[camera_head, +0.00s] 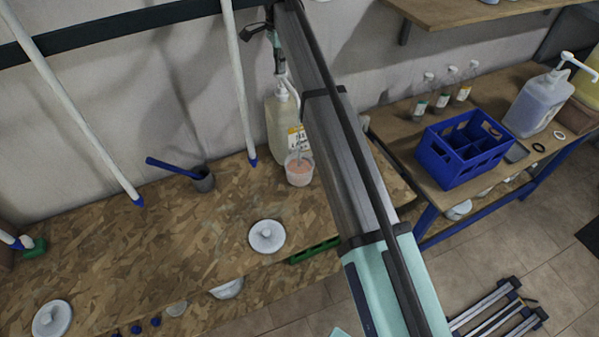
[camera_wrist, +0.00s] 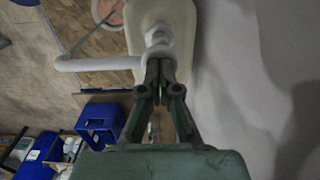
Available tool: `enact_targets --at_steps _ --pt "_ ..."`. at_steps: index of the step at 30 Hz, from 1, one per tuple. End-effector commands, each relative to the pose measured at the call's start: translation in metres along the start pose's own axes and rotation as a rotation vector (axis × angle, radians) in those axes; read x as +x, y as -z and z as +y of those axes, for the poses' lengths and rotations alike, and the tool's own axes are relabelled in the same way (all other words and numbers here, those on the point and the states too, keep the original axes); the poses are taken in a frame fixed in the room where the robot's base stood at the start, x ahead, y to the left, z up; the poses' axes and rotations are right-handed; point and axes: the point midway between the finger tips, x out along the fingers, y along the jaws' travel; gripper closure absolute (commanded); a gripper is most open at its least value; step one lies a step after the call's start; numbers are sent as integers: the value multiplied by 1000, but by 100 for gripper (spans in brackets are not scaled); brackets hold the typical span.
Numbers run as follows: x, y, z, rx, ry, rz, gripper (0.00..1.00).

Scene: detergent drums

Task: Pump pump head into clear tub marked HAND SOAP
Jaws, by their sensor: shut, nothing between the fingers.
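A pale translucent jug (camera_head: 277,133) with a yellow and white label stands at the back of the chipboard bench against the wall. Its white pump head (camera_head: 285,84) is on top, and the wrist view shows the pump head (camera_wrist: 158,38) with its spout pointing left. A clear tub (camera_head: 299,174) with pinkish-orange contents stands in front of the jug; no marking on it is readable. It shows partly in the wrist view (camera_wrist: 108,12). My gripper (camera_head: 280,71) is shut and empty, its fingertips (camera_wrist: 160,66) at the pump head; contact is unclear.
A thin grey line (camera_wrist: 88,38) runs near the tub; whether it is liquid or a stick is unclear. A dark cup with a blue handle (camera_head: 204,180) and a white lid (camera_head: 267,236) are on the bench. A blue crate (camera_head: 463,150) stands on the right-hand table.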

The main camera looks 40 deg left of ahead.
Motion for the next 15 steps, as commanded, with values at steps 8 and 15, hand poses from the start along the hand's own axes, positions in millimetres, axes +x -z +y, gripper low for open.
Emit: enact_targets --at_steps 8,15 --pt "17 0 1 0 -2 0 100" --pt "22 0 1 0 -2 0 100"
